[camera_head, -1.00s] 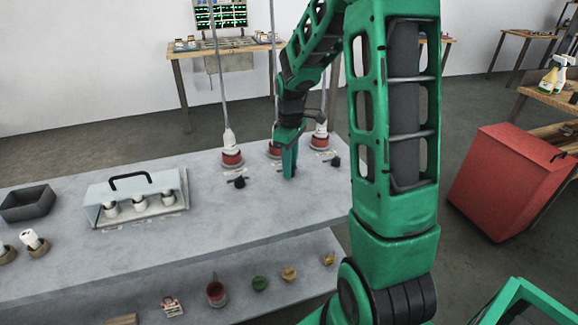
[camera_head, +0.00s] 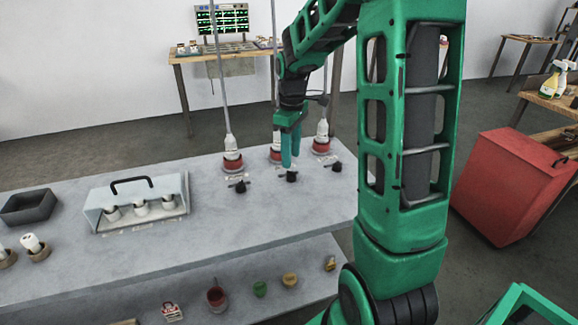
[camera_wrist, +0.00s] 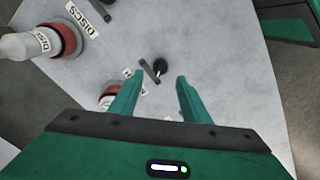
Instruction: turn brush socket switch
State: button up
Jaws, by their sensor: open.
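My gripper (camera_head: 290,164) is open and points down above the table, just over the middle black switch (camera_head: 292,176). In the wrist view its two green fingers (camera_wrist: 160,79) stand apart, and the dark switch knob (camera_wrist: 159,66) with its grey bar shows just beyond the gap between the tips. Contact cannot be told. The red-based socket (camera_head: 275,155) behind that switch is partly hidden by my fingers. Its small label is too blurred to read. A left switch (camera_head: 240,186) and a right switch (camera_head: 336,167) stand apart on either side.
A left socket (camera_head: 232,160) and a right socket (camera_head: 321,146) hold white-necked items on upright rods. In the wrist view one socket (camera_wrist: 68,38) is labelled DISCS. A clear-covered box (camera_head: 140,200) and a grey tray (camera_head: 28,206) stand left. The table (camera_head: 220,235) is clear in front.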

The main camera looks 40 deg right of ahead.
aim_at(292, 172)
jog(key=shift+r, duration=2.15)
jog(key=s+a+m, duration=0.1)
jog(key=s+m, duration=0.5)
jog(key=s, duration=0.8)
jog(key=s+a+f+m, duration=0.1)
jog(key=s+m, duration=0.5)
jog(key=s, duration=0.8)
jog(key=shift+s+a, duration=0.3)
jog(key=shift+s, duration=0.05)
jog(key=shift+w+f, duration=0.3)
jog(key=shift+w, duration=0.3)
